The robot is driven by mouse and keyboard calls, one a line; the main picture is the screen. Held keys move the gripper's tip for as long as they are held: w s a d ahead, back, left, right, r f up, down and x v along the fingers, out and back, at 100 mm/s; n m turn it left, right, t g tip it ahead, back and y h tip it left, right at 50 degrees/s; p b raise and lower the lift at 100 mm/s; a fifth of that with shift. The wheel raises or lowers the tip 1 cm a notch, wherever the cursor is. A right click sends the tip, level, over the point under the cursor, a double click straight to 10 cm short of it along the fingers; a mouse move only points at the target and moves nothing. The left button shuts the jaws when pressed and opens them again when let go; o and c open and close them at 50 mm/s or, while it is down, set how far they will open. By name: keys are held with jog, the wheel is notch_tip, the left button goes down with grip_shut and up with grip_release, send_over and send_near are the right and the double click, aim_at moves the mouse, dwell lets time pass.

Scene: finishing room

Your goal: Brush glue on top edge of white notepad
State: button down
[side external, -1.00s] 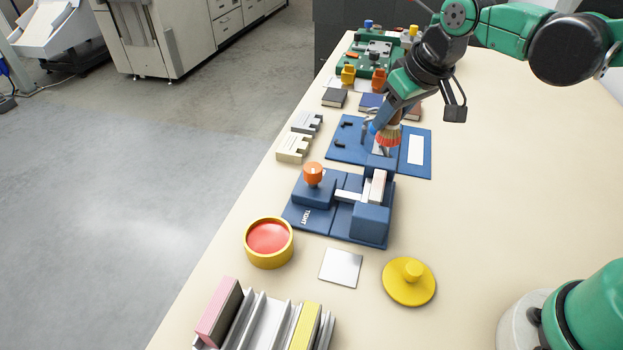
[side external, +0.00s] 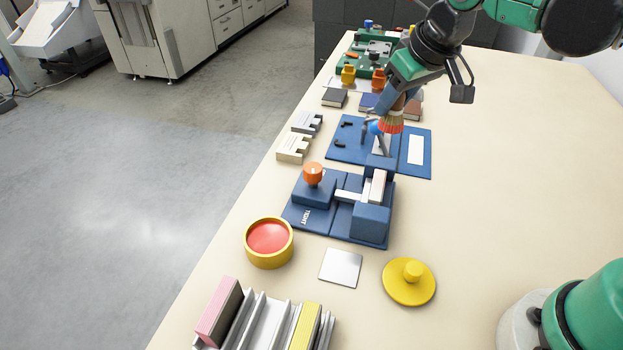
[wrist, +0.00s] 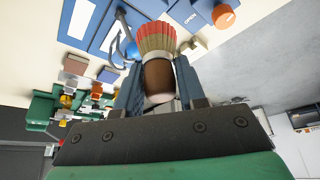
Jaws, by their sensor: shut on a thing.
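My gripper (side external: 396,104) is shut on a brush (side external: 391,123) with its bristles pointing down. The bristle ends are red. In the wrist view the brush's brown handle (wrist: 158,80) sits between the gripper's two fingers, and the bristles (wrist: 157,42) fan out beyond them. The white notepad (side external: 377,187) stands in a blue clamp (side external: 372,222) with an orange knob, nearer the camera than the brush. The brush is apart from it in the picture. A yellow pot (side external: 249,252) holding red glue (side external: 268,237) is open at the front left of the clamp.
A blue board (side external: 345,152) with a white strip and a hook-like stand lies beyond the clamp, under the brush. A yellow lid (side external: 409,287) and a white square (side external: 340,267) lie nearer. A rack (side external: 262,315) stands at the front. The table's right side is clear.

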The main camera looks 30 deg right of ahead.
aim_at(395, 131)
jog(key=shift+f, duration=0.1)
jog(key=shift+f, duration=3.6)
jog(key=shift+s+a+f, duration=0.15)
jog(key=shift+a+f, duration=0.05)
jog(key=shift+s+a+r, duration=0.1)
jog(key=shift+s+a, duration=0.2)
jog(key=shift+s+a+f, duration=0.2)
jog(key=shift+s+a, duration=0.3)
jog(key=shift+a, duration=0.05)
jog(key=shift+s+a, duration=1.9)
jog(key=shift+s, duration=0.1)
jog(key=shift+w+d, duration=3)
jog(key=shift+w, duration=0.05)
jog(key=shift+s+r, duration=0.1)
jog(key=shift+r, duration=3.95)
jog(key=shift+a+f, duration=0.1)
